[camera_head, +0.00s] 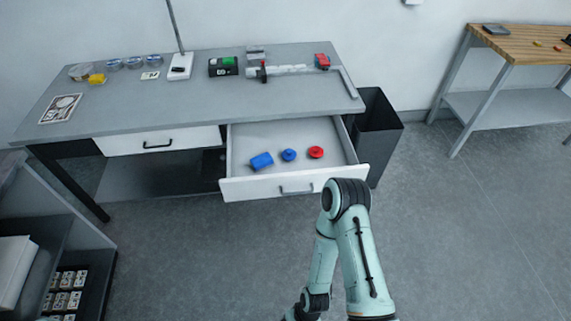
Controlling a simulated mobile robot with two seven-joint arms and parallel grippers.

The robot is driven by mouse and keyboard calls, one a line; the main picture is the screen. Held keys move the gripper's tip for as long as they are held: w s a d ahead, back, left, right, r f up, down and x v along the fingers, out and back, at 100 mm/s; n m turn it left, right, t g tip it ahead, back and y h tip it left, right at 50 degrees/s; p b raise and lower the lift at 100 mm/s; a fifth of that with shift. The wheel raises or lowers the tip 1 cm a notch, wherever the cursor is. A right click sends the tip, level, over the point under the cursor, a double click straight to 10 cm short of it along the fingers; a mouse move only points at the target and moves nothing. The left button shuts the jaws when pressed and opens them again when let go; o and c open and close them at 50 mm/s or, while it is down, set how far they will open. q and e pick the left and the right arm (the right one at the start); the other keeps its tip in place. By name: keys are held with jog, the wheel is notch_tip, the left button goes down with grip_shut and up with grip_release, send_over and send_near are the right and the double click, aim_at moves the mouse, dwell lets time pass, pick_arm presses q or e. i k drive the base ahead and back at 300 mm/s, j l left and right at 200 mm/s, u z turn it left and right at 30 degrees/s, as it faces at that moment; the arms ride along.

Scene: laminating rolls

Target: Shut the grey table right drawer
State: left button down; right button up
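The grey table (130,101) stands against the wall. Its right drawer (245,187) is pulled open toward me, with a white front and a dark handle (297,191). In the drawer lie a blue block-like item (261,161), a blue round item (288,155) and a red round item (316,152). The left drawer (120,144) is shut. One of my arms rises from the bottom edge, its bent elbow overlapping the right end of the open drawer's front in the picture. I cannot tell whether they touch. Neither gripper shows.
A dark bin (378,128) stands right of the table. Rolls, a yellow item (97,79), a black-green box (223,66) and a clamp-like tool (290,70) lie on the tabletop. A shelf unit (72,235) is at lower left, a wooden-topped table (530,45) at upper right. Floor between is clear.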

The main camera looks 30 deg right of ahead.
aim_at(305, 174)
jog(key=z, duration=1)
